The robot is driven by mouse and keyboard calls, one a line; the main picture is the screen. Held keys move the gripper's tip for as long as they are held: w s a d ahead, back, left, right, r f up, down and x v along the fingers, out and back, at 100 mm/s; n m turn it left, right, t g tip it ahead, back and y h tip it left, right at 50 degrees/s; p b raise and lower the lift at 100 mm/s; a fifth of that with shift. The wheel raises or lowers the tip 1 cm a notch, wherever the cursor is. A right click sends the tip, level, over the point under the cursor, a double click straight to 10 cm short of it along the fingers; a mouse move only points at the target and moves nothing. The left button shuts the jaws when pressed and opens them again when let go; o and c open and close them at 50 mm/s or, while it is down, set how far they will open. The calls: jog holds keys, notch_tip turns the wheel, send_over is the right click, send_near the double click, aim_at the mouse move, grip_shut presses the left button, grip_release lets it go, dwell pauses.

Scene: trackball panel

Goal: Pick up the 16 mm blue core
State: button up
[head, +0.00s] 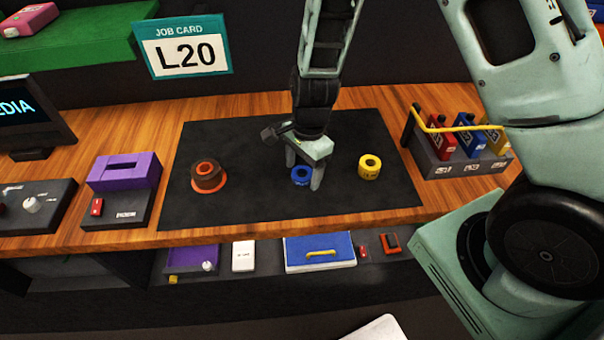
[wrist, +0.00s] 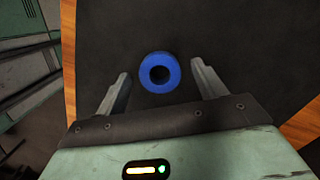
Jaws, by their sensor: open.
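The blue core (head: 300,175) is a small ring that lies on the black mat (head: 260,209), near its middle. In the wrist view the blue core (wrist: 172,66) shows as a ring with a dark centre hole, a little beyond the line between the fingertips. My gripper (head: 305,178) is open, with its fingers pointing down at the core. In the wrist view my gripper (wrist: 160,76) has one finger on each side of the core, with a gap on both sides. Whether the fingertips are level with the core cannot be told.
A yellow ring (head: 369,167) lies on the mat to the right. A brown and orange stacked ring piece (head: 208,177) is on the left. A rack (head: 460,150) with a yellow bar stands at the right. The mat around the core is clear.

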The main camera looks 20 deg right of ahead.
jog(key=c, duration=1.1)
jog(key=shift+o, duration=0.2)
